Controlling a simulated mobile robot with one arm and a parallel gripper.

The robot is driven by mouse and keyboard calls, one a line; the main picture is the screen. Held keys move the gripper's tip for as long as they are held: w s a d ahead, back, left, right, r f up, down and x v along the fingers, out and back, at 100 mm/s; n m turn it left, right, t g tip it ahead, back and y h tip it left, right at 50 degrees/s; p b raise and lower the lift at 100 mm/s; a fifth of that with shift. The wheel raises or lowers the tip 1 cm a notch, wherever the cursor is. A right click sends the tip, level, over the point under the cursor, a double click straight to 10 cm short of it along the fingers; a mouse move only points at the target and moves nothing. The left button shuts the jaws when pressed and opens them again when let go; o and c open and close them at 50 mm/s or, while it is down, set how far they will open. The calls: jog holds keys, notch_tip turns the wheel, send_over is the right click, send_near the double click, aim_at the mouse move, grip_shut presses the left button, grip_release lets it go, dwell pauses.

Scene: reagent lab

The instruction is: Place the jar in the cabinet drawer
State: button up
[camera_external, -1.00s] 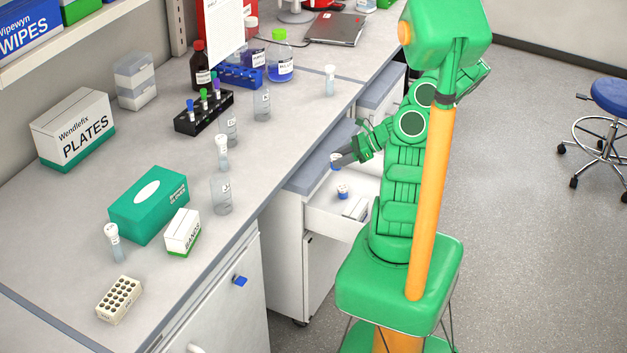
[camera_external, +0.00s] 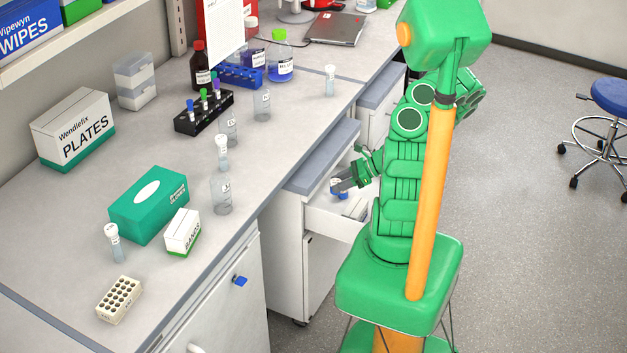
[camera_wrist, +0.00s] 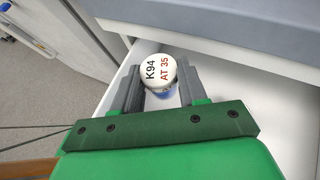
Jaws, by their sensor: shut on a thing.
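The jar (camera_wrist: 158,72) has a round white cap marked "K94 AT 35" and a little blue shows below it. In the wrist view it sits between the two grey fingers of my gripper (camera_wrist: 159,80), which are shut on it. The cabinet drawer (camera_external: 318,219) is white and pulled out below the bench. In the external view my gripper (camera_external: 340,187) is low over the drawer's inside, with blue of a jar showing at its fingers. Whether the jar's base touches the drawer floor is hidden.
The drawer cabinet's grey top (camera_external: 322,170) overhangs just behind the drawer. The bench (camera_external: 150,285) holds several bottles, boxes and a tube rack (camera_external: 204,112). Open floor lies to the right.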

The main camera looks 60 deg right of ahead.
jog(key=shift+f, duration=2.7)
jog(key=shift+f, duration=0.6)
jog(key=o, duration=1)
jog(key=shift+o, duration=0.2)
jog(key=shift+r, duration=0.1)
jog(key=v, duration=1.2)
jog(key=shift+r, duration=0.5)
